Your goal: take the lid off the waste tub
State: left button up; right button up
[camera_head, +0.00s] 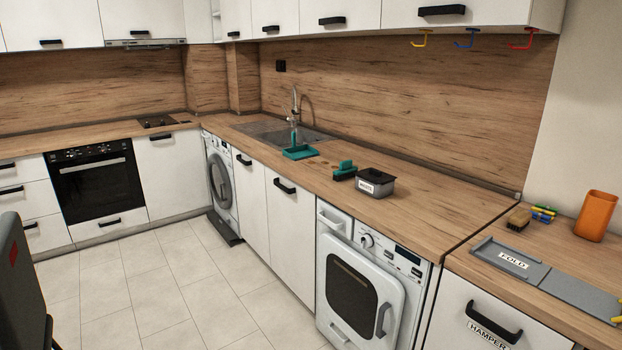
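The waste tub (377,190) is a small grey box with a white label on its front. It stands on the wooden worktop, right of the picture's middle, above the white machine. Its dark lid (377,175) sits on top of it and appears to cover it.
A teal and black item (345,171) lies just left of the tub. A teal tray (299,152) is by the sink (270,131). On the right are a folding board (508,261), a brush (518,218), colored pegs (544,213) and an orange cup (596,216).

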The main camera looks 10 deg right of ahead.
aim_at(374, 176)
jog(key=i+j, duration=0.1)
jog(key=i, duration=0.5)
jog(key=i+j, duration=0.15)
jog(key=i, duration=0.4)
jog(key=i+j, duration=0.1)
jog(key=i, duration=0.5)
